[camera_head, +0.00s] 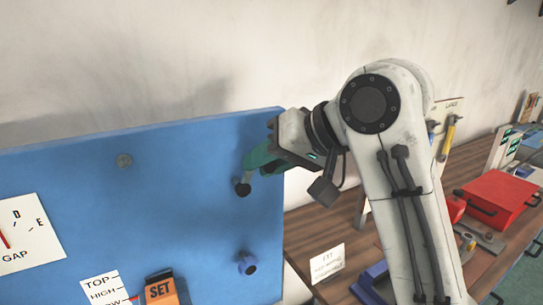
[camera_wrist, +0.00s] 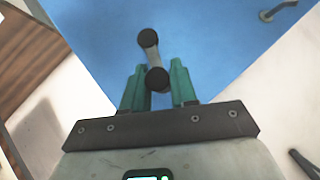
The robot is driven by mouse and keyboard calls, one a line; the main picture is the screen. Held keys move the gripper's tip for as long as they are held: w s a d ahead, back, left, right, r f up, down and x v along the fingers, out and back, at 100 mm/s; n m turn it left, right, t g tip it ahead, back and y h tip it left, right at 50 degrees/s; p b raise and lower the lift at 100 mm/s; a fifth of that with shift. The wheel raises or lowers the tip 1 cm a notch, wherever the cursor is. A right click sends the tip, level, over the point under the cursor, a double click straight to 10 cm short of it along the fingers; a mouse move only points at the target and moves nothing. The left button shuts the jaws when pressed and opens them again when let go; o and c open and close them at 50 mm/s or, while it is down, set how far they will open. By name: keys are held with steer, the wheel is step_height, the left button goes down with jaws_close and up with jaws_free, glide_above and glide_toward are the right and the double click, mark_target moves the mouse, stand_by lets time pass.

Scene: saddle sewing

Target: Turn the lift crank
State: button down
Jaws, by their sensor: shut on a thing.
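A small crank with a pale metal arm and dark round ends is on the blue panel (camera_head: 160,190), near its right edge. In the head view the crank's lower dark end (camera_head: 242,187) shows just below my gripper (camera_head: 257,160). In the wrist view the crank (camera_wrist: 152,58) runs from a far dark knob to a near one. My gripper (camera_wrist: 156,84) has its green fingers on either side of the near dark knob and is shut on it. In the head view the fingers hide the crank's upper end.
An orange SET block (camera_head: 160,290) stands beside a TOP/HIGH/LOW scale (camera_head: 104,287). A GAP dial (camera_head: 28,235) is at left. A wooden bench (camera_head: 325,230) at right carries a red box (camera_head: 497,198).

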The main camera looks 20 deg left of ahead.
steer(key=shift+s+a+t, duration=0.2)
steer(key=shift+t, duration=0.1)
stand_by(0.4)
steer(key=c, duration=1)
jaws_free()
steer(key=shift+r, duration=0.1)
steer(key=b+v, duration=0.2)
steer(key=v, duration=0.8)
steer(key=shift+d+r, duration=0.25)
steer(key=shift+r, duration=0.05)
